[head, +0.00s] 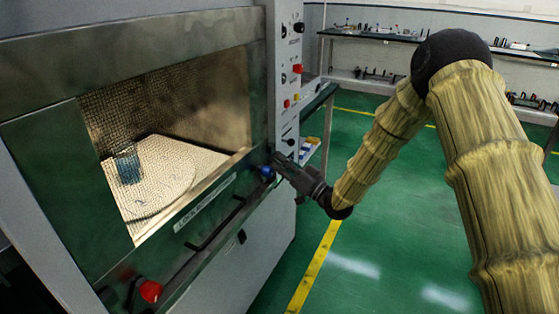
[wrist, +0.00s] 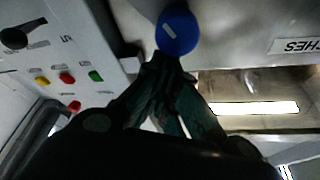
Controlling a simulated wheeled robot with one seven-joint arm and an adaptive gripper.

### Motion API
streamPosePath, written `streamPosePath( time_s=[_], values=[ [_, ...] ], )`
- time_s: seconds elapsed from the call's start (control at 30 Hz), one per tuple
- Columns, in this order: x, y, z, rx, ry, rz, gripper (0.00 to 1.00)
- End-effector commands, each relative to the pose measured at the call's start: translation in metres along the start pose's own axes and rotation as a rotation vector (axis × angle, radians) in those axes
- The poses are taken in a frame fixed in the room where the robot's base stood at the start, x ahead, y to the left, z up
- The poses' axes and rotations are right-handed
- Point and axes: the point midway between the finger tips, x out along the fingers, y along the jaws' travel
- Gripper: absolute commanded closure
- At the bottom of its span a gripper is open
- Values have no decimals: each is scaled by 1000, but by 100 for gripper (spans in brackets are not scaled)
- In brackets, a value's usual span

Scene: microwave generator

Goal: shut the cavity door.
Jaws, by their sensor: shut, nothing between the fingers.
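The cavity door (head: 95,262) is a dark metal frame around a mesh window on the front of the microwave generator. It looks to lie flat against or close to the front; I cannot tell whether a gap is left. A blue knob (head: 267,171) is at its lower right and a red knob (head: 150,291) at its lower left. My gripper (head: 277,161) is shut and empty, with its tips at the blue knob. In the wrist view the blue knob (wrist: 178,32) is just beyond the shut fingertips (wrist: 168,62); contact is unclear.
A glass beaker (head: 127,166) of bluish liquid stands on a round plate (head: 165,185) behind the mesh. A control panel (head: 285,75) with knobs and coloured buttons rises right of the door. A bar handle (head: 215,228) runs below the label. The green floor (head: 375,250) to the right is clear.

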Motion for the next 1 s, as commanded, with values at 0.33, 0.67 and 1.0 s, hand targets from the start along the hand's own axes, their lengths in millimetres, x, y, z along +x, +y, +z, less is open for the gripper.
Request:
streamPosePath(
  time_s=[0.33,0.67,1.0],
  values=[
    [-4,1,10,7,-13,5,100],
    [3,-2,-12,5,-9,4,100],
    [-28,-4,-34,3,-2,1,100]
  ],
)
